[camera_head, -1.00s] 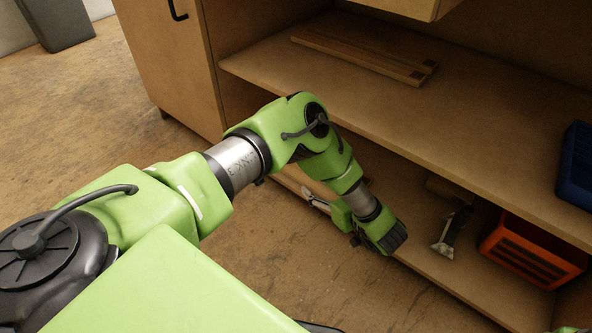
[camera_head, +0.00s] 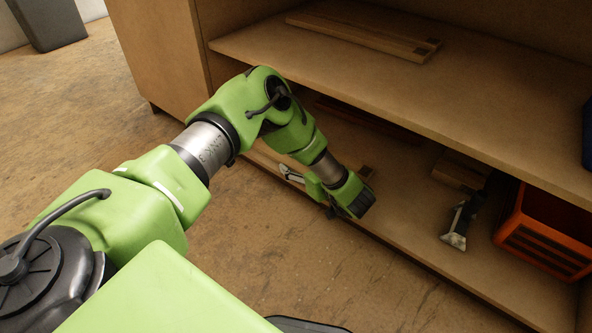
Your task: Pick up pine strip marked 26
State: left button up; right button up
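Two pale wooden strips (camera_head: 365,37) lie side by side on the upper shelf, with dark marks at their right ends. No number is legible, so I cannot tell which strip is 26. My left gripper (camera_head: 345,203) is at the front edge of the lower shelf, pointing away. Its fingers are not clear, and I see nothing held. My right gripper is out of view.
The upper shelf (camera_head: 450,105) overhangs the lower shelf. On the lower shelf stand a wooden block (camera_head: 460,172), a dark tool with a metal end (camera_head: 456,228) and an orange crate (camera_head: 545,245). A silver tool (camera_head: 291,174) lies left of my gripper. A blue bin edge (camera_head: 588,140) shows right.

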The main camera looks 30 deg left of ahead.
pick_arm(q)
jog(key=shift+c, duration=0.5)
jog(key=c, duration=1.1)
